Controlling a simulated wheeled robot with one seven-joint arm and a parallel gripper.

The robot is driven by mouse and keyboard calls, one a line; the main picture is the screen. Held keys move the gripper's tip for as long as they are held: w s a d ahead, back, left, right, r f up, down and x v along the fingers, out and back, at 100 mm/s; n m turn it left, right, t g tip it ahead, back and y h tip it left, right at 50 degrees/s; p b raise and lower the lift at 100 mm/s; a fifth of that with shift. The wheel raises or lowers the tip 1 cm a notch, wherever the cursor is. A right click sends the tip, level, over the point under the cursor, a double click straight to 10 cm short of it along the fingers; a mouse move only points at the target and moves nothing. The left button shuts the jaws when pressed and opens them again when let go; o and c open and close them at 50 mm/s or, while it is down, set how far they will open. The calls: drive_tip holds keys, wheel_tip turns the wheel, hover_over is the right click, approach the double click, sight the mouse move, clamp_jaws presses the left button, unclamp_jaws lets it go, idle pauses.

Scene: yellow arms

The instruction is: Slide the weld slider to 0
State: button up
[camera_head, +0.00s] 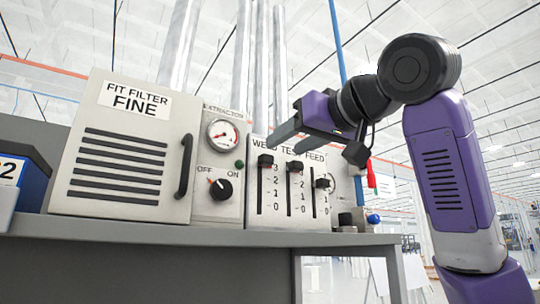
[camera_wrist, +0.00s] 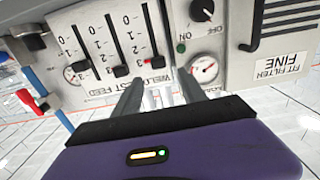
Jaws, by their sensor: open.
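The slider panel (camera_head: 257,215) has three vertical slots labelled WELD, TEST and FEED, with scales from 0 at the bottom to 3 at the top. The black weld slider knob (camera_head: 265,160) is the leftmost and stands at about 3. In the wrist view, which is upside down, the weld knob (camera_wrist: 152,62) appears just beyond and between my fingertips. My gripper (camera_head: 283,126) is open and empty in front of the panel's upper edge, by the label. The fingers look apart from the knob, but the exact distance is hard to tell.
The test knob (camera_head: 294,167) stands near 3, the feed knob (camera_head: 322,183) lower, near 2. To the left are the extractor gauge (camera_head: 223,135), an OFF/ON dial (camera_head: 221,188) and a filter box (camera_head: 120,160) with a black handle. All stand on a grey bench (camera_head: 200,239).

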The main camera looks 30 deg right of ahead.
sight(269, 156)
drive_tip(key=w+p, duration=0.3)
drive_tip(key=w, duration=0.3)
drive_tip(key=shift+w+d+r, duration=0.1)
drive_tip(key=shift+w, duration=0.85)
clamp_jaws()
idle(0.6)
